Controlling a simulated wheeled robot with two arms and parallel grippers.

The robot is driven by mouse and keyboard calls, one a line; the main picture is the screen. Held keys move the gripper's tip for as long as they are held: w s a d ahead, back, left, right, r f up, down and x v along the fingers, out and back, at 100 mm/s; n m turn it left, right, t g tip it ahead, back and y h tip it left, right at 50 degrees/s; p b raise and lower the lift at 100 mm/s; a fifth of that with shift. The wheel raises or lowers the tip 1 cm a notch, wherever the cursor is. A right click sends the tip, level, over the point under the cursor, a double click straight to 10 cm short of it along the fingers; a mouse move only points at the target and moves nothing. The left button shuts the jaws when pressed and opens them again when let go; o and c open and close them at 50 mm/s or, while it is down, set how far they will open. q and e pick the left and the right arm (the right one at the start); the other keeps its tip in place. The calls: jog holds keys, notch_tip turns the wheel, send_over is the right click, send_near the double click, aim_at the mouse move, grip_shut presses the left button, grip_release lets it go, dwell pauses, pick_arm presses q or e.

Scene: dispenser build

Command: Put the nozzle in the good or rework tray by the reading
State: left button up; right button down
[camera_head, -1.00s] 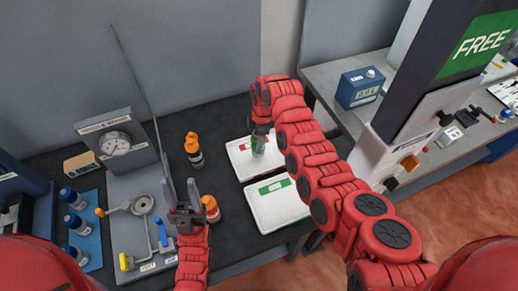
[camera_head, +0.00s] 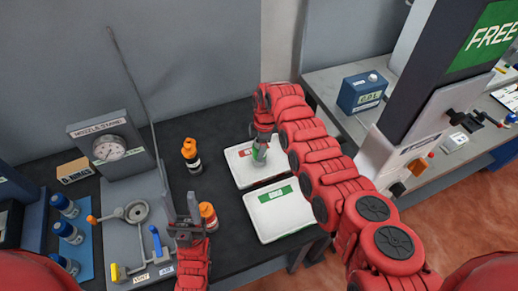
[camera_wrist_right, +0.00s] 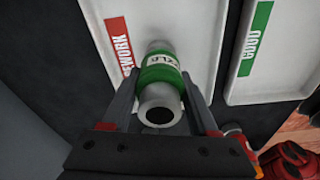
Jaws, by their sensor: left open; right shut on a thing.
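The nozzle (camera_head: 259,152) is a grey cylinder with a green label band. My right gripper (camera_head: 262,141) is shut on it over the rework tray (camera_head: 236,163), a white tray with a red label. In the right wrist view the two fingers hold the nozzle (camera_wrist_right: 160,98) by its sides; whether it touches the tray floor I cannot tell. The good tray (camera_head: 259,225), white with a green label, is beside it, nearer me, and looks empty. The nozzle stand (camera_head: 97,131) has a round dial (camera_head: 109,148); its reading is too small to tell. My left gripper (camera_head: 182,212) is open near the stand.
Two orange-capped bottles, one farther back (camera_head: 191,157) and one beside my left gripper (camera_head: 209,217), stand on the dark bench. Several blue bottles (camera_head: 65,206) stand at the left. A blue box (camera_head: 361,93) is on the grey bench at the right.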

jog(key=shift+c, duration=0.8)
grip_release()
jog(key=shift+f, duration=0.1)
